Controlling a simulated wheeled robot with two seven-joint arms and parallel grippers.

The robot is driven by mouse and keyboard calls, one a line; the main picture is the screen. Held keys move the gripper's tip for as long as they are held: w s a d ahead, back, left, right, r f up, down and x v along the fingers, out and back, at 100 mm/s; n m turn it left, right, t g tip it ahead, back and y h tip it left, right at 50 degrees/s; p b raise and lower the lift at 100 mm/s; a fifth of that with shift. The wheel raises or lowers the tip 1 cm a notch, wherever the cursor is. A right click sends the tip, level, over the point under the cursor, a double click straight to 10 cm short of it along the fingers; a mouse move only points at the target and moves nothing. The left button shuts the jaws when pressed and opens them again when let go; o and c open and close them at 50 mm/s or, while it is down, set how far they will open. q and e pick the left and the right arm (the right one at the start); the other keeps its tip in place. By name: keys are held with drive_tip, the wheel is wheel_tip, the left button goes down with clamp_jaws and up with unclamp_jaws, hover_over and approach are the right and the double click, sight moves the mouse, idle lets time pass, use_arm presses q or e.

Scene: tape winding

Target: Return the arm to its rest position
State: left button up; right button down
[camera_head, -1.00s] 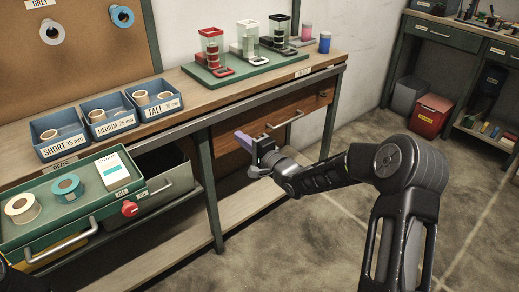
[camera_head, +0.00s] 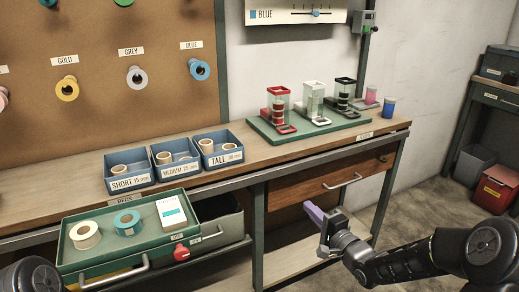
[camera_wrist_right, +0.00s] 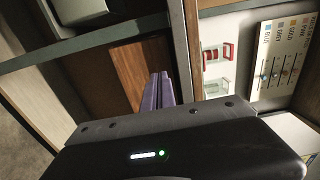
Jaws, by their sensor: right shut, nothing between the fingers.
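My right gripper (camera_head: 317,216) is in front of the bench, beside the wooden drawer, with its purple fingers pointing up and to the left. The fingers are together and nothing shows between them. In the right wrist view, the purple fingers (camera_wrist_right: 158,92) stand close together in front of the wooden drawer panel (camera_wrist_right: 130,75). My right arm (camera_head: 415,262) reaches in from the lower right. A rounded joint of my left arm (camera_head: 32,276) shows at the lower left corner. The left gripper is out of view.
The bench top (camera_head: 70,180) carries blue bins (camera_head: 128,184) with rolls and a green tray (camera_head: 262,130) with red, white and black dispensers. A green drawer (camera_head: 70,262) at lower left holds two tape rolls and a white card. A red bin (camera_head: 492,195) stands at far right.

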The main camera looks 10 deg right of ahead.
drive_tip(key=s+a+f+n+g+h, duration=0.1)
drive_tip(key=s+a+f+n+g, duration=0.2)
drive_tip(key=f, duration=0.5)
drive_tip(key=s+a+f+n+g+h, duration=0.1)
drive_tip(key=s+f+n+g, duration=0.1)
drive_tip(key=s+f, duration=0.4)
drive_tip(key=s+a+f+n+g, duration=0.1)
drive_tip(key=s+f+n+g, duration=0.2)
drive_tip(key=f, duration=0.6)
drive_tip(key=s+a+f+n+g, duration=0.25)
drive_tip(key=s+a+f, duration=0.2)
drive_tip(key=s, duration=0.45)
drive_tip(key=s+a+f+n+g+y, duration=0.1)
drive_tip(key=s+a+f+g, duration=0.3)
drive_tip(key=s, duration=0.5)
drive_tip(key=s+a+f+n+g, duration=0.1)
drive_tip(key=s+a+f+g, duration=0.15)
drive_tip(key=s+a, duration=0.5)
wheel_tip(320, 180, up, 22)
drive_tip(key=d+p, duration=0.1)
drive_tip(key=p, duration=2.1)
drive_tip(key=shift+d+f+t, duration=0.15)
drive_tip(key=shift+d+t, duration=0.15)
drive_tip(key=shift+d, duration=0.05)
drive_tip(key=shift+s, duration=0.1)
